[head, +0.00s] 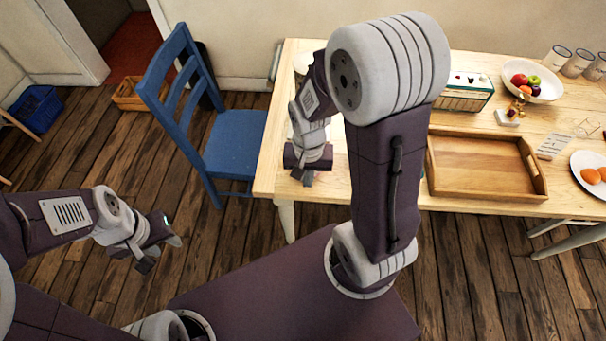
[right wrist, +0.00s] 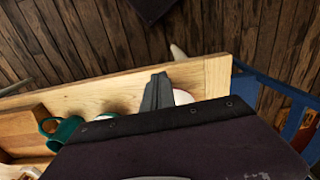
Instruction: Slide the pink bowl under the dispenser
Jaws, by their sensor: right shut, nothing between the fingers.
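My right gripper (head: 308,181) is over the left end of the wooden table (head: 272,165). Its fingers are together and empty, and they also show in the right wrist view (right wrist: 158,84). A pale rounded thing (right wrist: 182,97) shows just behind the fingers there, mostly hidden by the gripper; I cannot tell whether it is the pink bowl. A cream round top (head: 303,63) shows at the table's back left, partly behind my right arm; I cannot tell whether it is the dispenser. My left gripper (head: 160,254) is open and empty above the floor, left of the table.
A blue chair (head: 235,140) stands against the table's left side. A wooden tray (head: 478,168), a radio (head: 466,94) and a fruit bowl (head: 546,88) are on the table to the right. Teal mugs (right wrist: 66,131) show in the right wrist view. My right arm hides the table's middle.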

